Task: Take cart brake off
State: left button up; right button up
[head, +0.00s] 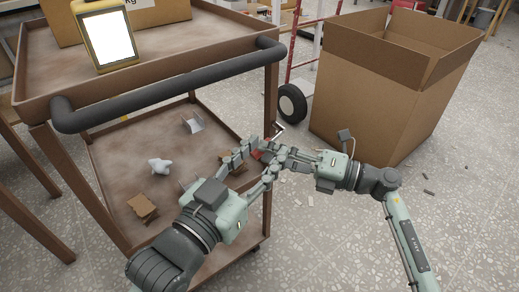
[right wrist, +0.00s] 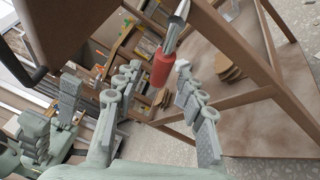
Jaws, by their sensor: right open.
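The cart (head: 95,165) is a brown two-shelf trolley with a dark padded push handle (head: 170,85). Its brake lever, a metal rod with a red grip (right wrist: 162,68), shows in the right wrist view. In the head view the red grip (head: 265,154) is mostly hidden by my fingers near the cart's right corner post. My right gripper (head: 267,150) is open, its fingertips (right wrist: 156,72) on either side of the red grip; contact cannot be told. My left gripper (head: 262,155) has its fingers spread, close beside the right one, with nothing seen held.
A large open cardboard box (head: 385,95) stands on the floor at right, near a red hand truck's wheel (head: 292,104). The cart's top holds a lit yellow-framed lamp (head: 105,38) and a box; small objects lie on its lower shelf. Floor at lower right is mostly clear.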

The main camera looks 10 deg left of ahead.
jog(key=shift+w+a, duration=0.2)
jog(key=shift+a, duration=1.25)
grip_shut()
